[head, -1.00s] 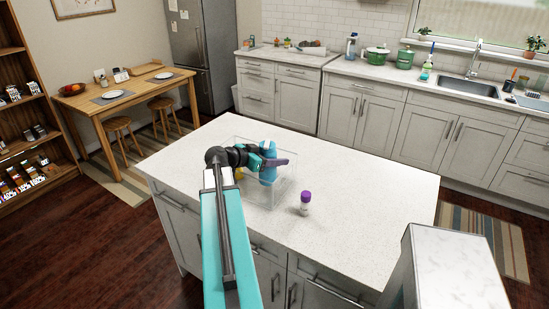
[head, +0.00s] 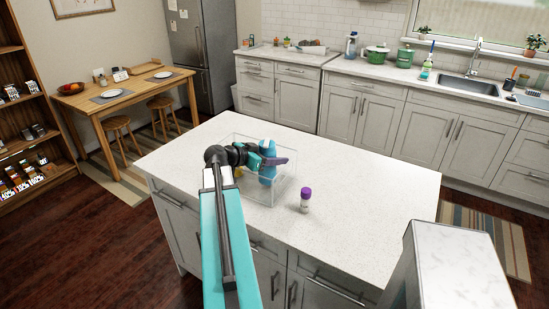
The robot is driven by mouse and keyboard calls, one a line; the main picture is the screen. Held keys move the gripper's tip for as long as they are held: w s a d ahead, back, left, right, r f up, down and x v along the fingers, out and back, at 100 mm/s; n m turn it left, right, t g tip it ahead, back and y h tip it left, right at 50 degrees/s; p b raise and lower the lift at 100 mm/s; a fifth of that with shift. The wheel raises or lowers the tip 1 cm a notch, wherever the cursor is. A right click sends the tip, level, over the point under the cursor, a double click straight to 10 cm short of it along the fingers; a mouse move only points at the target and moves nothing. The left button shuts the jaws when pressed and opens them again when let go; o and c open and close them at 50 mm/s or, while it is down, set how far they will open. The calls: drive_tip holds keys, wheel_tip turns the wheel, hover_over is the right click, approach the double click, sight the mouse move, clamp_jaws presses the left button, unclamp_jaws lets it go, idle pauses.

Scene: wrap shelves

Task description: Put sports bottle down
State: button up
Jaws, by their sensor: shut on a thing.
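The sports bottle (head: 267,174) is blue and stands roughly upright at the clear container on the island. My gripper (head: 274,161) is shut on the bottle around its upper middle. The clear container (head: 262,199) has see-through walls, and the bottle's lower part shows through them. I cannot tell whether the bottle's base touches the container's floor. A yellow thing (head: 239,172) shows partly behind my arm, mostly hidden.
A small white bottle with a purple cap (head: 305,200) stands on the island top (head: 370,195), right of the container. The island's right side is clear. A white marble-topped block (head: 455,265) is at the lower right.

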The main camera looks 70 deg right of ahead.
drive_tip(key=o, duration=1)
drive_tip(key=shift+r+p, duration=0.2)
drive_tip(key=shift+p, duration=0.15)
drive_tip(key=shift+r+p, duration=0.4)
drive_tip(key=shift+p, duration=0.3)
drive_tip(key=b+v, duration=0.3)
drive_tip(key=v, duration=0.9)
